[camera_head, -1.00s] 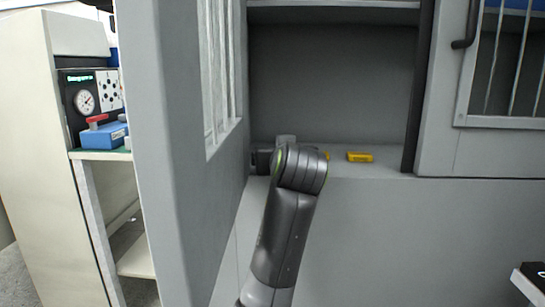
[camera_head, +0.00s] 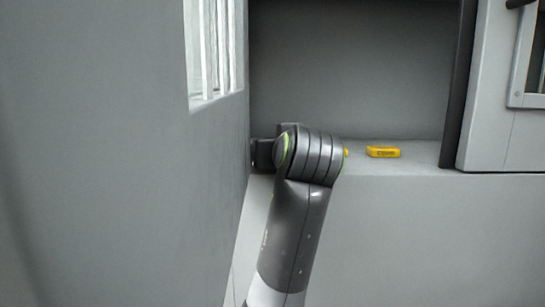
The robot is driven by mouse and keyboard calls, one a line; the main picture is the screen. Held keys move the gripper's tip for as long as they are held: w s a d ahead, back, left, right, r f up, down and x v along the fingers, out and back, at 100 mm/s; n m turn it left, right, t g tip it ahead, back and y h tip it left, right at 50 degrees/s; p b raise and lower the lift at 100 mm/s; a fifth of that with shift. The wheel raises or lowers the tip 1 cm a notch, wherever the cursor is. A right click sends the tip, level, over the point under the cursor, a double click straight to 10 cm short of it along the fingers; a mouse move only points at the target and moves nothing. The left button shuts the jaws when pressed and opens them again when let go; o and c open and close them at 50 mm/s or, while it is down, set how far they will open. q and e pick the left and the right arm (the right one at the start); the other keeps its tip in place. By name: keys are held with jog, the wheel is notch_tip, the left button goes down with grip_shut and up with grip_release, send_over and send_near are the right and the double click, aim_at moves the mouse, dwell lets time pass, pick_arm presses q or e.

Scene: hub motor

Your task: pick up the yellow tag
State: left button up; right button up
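A small yellow tag (camera_head: 383,152) with dark marking lies flat on the grey shelf ledge (camera_head: 415,158) inside the open cabinet. One dark grey arm of mine rises from the bottom, slightly left of centre, and seems to be the left one. Its rounded joint stands in front of the ledge, left of the tag. Dark parts of its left gripper (camera_head: 264,154) show behind the joint; the fingertips are hidden and the opening cannot be seen. A sliver of yellow (camera_head: 345,151) shows at the joint's right edge, mostly hidden. My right gripper is not in view.
An open grey cabinet door (camera_head: 130,150) with a barred window stands close on the left. A dark post (camera_head: 459,85) and a closed door panel (camera_head: 495,110) bound the opening on the right. The ledge around the tag is clear.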

pick_arm(q)
jog(key=shift+s+r, duration=0.15)
jog(key=c, duration=1)
